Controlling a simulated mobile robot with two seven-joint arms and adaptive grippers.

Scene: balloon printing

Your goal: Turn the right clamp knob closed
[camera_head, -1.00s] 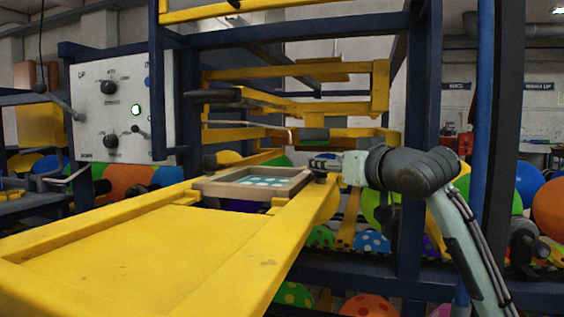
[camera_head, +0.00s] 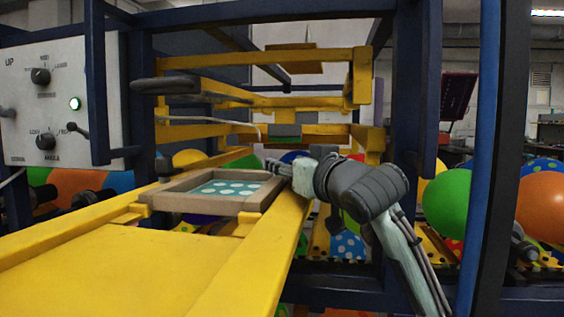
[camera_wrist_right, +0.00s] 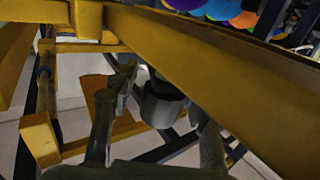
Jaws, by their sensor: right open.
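My right gripper (camera_head: 277,168) reaches in from the right, at the far right corner of the wooden screen frame (camera_head: 258,198) on the yellow bed. In the right wrist view its two fingers (camera_wrist_right: 163,104) are open. A dark grey round knob (camera_wrist_right: 160,106), which looks like the right clamp knob, lies between or just beyond them; I cannot tell if they touch it. In the head view the gripper and wrist hide this knob. A dark knob (camera_head: 164,166) shows at the left side of the frame. My left gripper is out of view.
A yellow beam (camera_wrist_right: 235,85) runs close beside the right gripper in the wrist view. Yellow bars (camera_head: 265,103) and dark blue posts (camera_head: 402,100) stand around the work area. A control panel (camera_head: 60,100) is at the left. Balloons (camera_head: 446,203) lie behind and at the right.

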